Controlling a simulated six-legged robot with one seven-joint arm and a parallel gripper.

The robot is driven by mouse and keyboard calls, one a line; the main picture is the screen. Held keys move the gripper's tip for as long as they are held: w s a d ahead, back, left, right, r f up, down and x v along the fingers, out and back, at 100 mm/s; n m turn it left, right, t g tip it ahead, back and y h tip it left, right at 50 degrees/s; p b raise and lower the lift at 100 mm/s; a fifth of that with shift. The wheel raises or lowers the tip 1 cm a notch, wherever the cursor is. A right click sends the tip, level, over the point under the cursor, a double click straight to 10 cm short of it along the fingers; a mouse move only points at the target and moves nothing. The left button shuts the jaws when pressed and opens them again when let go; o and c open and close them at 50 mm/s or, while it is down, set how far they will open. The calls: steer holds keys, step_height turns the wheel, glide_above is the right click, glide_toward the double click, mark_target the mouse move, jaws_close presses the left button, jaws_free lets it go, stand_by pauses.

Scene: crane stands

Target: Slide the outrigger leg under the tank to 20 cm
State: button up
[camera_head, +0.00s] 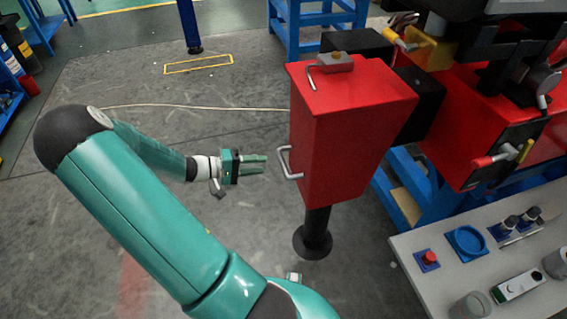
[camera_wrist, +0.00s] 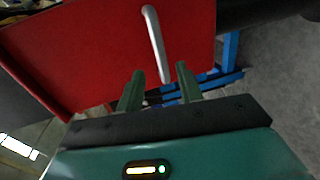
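The red tank (camera_head: 345,130) has a silver bar handle (camera_head: 284,162) on its left side and a latch (camera_head: 330,63) on top. The handle also shows in the wrist view (camera_wrist: 154,40), lined up with the gap between my fingers. Under the tank stands a black outrigger leg (camera_head: 317,222) with a round foot plate on the floor. My gripper (camera_head: 265,163) is open and empty, a short way left of the handle, with its fingers pointing at it. In the wrist view my gripper (camera_wrist: 160,74) shows two separated green fingers. No scale mark on the leg is readable.
A grey bench (camera_head: 450,272) with a red button (camera_head: 429,257), a blue ring-shaped part (camera_head: 466,241) and other small parts is at lower right. Red and blue crane structure stands behind the tank. A thin cable (camera_head: 190,106) crosses the floor. The floor left of the tank is mostly free.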

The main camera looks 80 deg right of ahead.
mark_target(283, 161)
steer(key=x, duration=0.8)
steer(key=shift+s+d, duration=0.2)
steer(key=shift+s, duration=0.15)
jaws_close()
